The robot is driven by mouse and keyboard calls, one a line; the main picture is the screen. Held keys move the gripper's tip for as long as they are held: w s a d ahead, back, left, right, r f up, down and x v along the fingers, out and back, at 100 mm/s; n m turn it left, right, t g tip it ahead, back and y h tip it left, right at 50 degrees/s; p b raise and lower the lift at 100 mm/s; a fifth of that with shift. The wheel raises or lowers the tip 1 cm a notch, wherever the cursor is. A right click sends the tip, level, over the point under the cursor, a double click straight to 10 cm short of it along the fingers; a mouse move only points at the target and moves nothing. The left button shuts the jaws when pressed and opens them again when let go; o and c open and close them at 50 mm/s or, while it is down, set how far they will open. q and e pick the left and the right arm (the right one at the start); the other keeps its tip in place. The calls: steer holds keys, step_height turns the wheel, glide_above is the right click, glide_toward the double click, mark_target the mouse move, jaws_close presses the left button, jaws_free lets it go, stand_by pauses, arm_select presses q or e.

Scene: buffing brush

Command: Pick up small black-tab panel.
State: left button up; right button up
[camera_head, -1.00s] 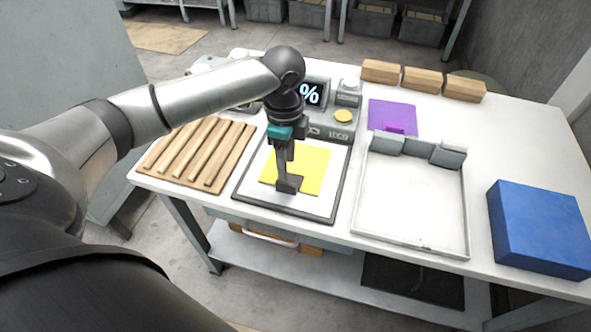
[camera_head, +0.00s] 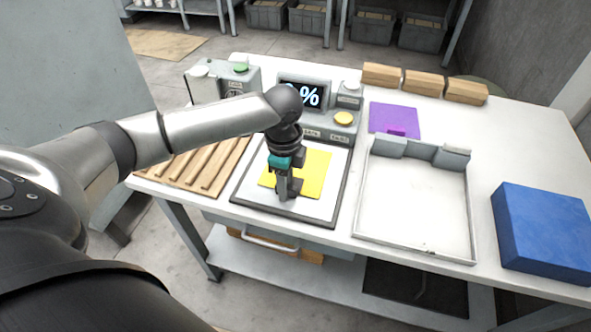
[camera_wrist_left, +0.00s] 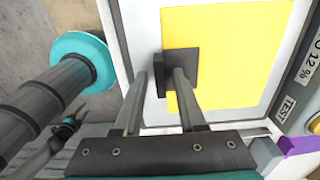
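The yellow panel (camera_head: 318,165) with a small black tab lies flat on the white, dark-rimmed board (camera_head: 262,205) on the table. The black tab (camera_wrist_left: 183,67) shows in the left wrist view as a dark square plate with an upright fin at its left edge. My left gripper (camera_head: 291,194) is low over the tab and hides most of it in the head view. In the left wrist view its fingers (camera_wrist_left: 160,82) are apart, one on each side of the fin; contact is not visible. A small dark part at lower left may be my right gripper, too small to read.
A wooden slatted rack (camera_head: 208,170) lies left of the board. A display unit with buttons (camera_head: 315,120) stands behind it. A white open tray (camera_head: 415,210), a purple panel (camera_head: 393,118) and a blue block (camera_head: 540,230) are to the right. Wooden blocks (camera_head: 423,80) line the back.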

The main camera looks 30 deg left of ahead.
arm_select(q)
jaws_close()
stand_by(0.5)
